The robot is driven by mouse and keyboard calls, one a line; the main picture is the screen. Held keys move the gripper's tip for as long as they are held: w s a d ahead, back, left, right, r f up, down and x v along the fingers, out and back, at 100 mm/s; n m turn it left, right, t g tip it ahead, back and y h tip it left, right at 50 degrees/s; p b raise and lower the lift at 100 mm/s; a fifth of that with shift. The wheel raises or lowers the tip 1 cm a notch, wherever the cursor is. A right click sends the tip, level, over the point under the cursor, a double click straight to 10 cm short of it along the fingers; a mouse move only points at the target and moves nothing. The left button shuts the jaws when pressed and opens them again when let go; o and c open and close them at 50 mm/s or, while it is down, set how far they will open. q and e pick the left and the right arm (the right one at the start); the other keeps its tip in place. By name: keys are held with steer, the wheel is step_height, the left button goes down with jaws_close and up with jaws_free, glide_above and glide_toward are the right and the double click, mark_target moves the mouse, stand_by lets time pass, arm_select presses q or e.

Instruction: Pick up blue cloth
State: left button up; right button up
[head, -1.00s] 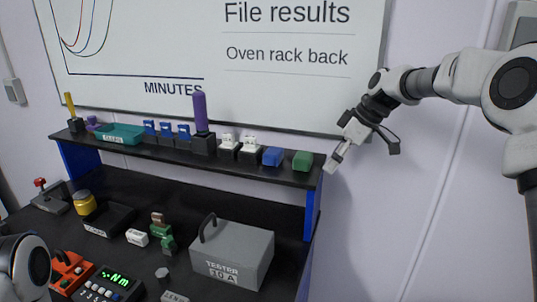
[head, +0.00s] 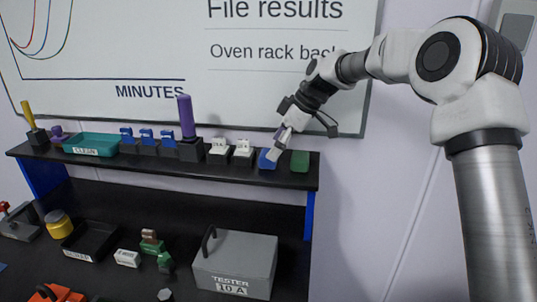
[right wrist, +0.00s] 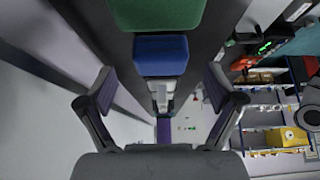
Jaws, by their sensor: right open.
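The blue cloth (head: 265,161) is a small folded block on the upper black shelf, just left of a green block (head: 300,161). It also shows in the right wrist view (right wrist: 160,54), ahead of my jaws and centred between them. My right gripper (head: 281,137) is open and empty, just above the blue cloth, and hides part of its top in the head view. In the right wrist view the two fingers (right wrist: 160,90) stand wide apart, with the cloth beyond their tips. My left gripper is out of view.
Left of the cloth on the shelf (head: 215,174) stand white labelled blocks (head: 242,147), a purple post (head: 186,116), several blue items and a teal tray (head: 91,143). A grey tester box (head: 235,262) sits below. A whiteboard hangs behind. The wall right of the shelf is clear.

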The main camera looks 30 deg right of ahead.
mark_target(267, 152)
steer(key=x, duration=0.2)
steer(key=shift+w+a+f, duration=0.2)
steer(key=shift+w+a, duration=0.05)
steer(key=shift+a, duration=0.1)
steer(key=shift+w+a+f, duration=0.2)
steer(key=shift+s+d+r, duration=0.1)
steer(key=shift+s+d, duration=0.15)
steer(key=shift+s, duration=0.05)
steer(key=c, duration=1)
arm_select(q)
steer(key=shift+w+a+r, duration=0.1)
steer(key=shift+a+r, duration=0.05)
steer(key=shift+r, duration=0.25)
arm_select(e)
steer(key=shift+a, duration=0.1)
steer(key=shift+c, duration=0.2)
steer(key=shift+w, duration=0.1)
